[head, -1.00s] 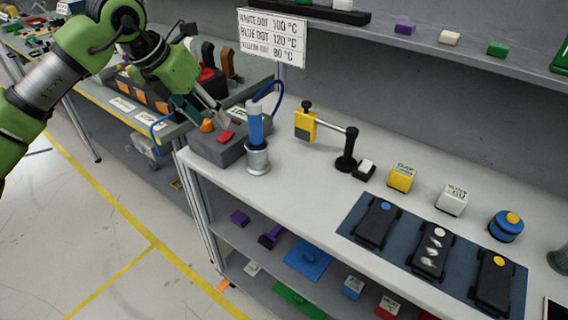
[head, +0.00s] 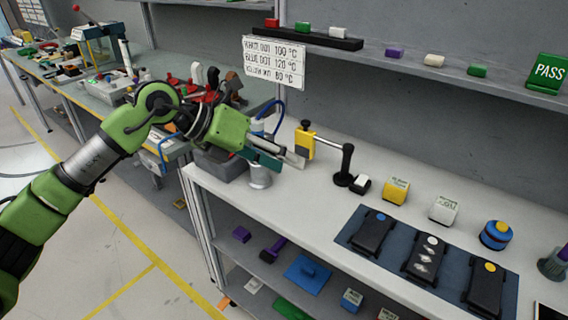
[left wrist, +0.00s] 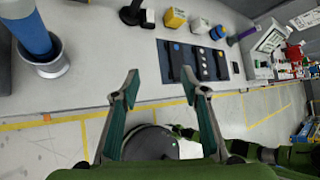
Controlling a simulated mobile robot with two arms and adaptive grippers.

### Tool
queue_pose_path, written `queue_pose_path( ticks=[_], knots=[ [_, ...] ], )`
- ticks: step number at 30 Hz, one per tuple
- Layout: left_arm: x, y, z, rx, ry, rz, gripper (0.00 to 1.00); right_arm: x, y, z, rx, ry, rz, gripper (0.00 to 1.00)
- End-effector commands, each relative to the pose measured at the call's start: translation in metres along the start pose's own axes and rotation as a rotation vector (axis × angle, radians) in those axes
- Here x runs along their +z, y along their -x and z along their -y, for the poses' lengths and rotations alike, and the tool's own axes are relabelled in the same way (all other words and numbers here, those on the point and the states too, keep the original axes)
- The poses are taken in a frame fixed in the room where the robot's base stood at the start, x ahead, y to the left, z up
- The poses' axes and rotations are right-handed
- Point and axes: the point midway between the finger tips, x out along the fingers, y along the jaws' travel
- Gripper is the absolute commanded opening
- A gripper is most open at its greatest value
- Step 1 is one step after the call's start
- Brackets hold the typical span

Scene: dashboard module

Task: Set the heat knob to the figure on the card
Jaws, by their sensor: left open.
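The white card (head: 274,63) reads white dot 100 °C, blue dot 120 °C, yellow dot 80 °C. The grey heater box (head: 222,167) is mostly behind my left arm, and its orange knob is hidden. The blue-handled iron stands in a metal holder (head: 260,178), partly covered by my left gripper (head: 293,159). The blue handle (left wrist: 28,30) and holder show clearly at the left of the left wrist view. My left gripper is open and empty in front of the holder, pointing right. My right gripper is not in view.
Black modules with a blue (head: 371,233), a white (head: 425,258) and a yellow dot (head: 485,287) lie on a dark blue mat (head: 345,239). A yellow clamp (head: 305,143), a black post (head: 345,166) and small blocks stand behind. The bench front is clear left of the mat.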

Motion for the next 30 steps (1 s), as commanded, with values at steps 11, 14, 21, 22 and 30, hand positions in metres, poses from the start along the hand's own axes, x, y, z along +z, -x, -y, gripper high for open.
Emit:
queue_pose_path(
  ticks=[11, 14, 21, 22, 30],
  knots=[
    [0.000, -0.004, 0.007, -0.031, 0.004, 0.012, 0.41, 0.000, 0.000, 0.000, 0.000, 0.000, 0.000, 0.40],
    [0.000, -0.004, 0.007, -0.033, 0.005, 0.012, 0.41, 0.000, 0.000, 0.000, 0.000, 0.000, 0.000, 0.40],
    [-0.002, -0.027, 0.071, -0.323, 0.086, 0.130, 0.41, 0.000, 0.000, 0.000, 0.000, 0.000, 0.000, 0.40],
    [0.000, -0.027, 0.085, -0.393, 0.116, 0.167, 0.41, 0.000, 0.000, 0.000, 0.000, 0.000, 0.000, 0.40],
    [0.040, 0.033, 0.122, -0.938, 0.623, 0.615, 0.41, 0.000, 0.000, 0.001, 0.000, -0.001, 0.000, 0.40]
  ],
)
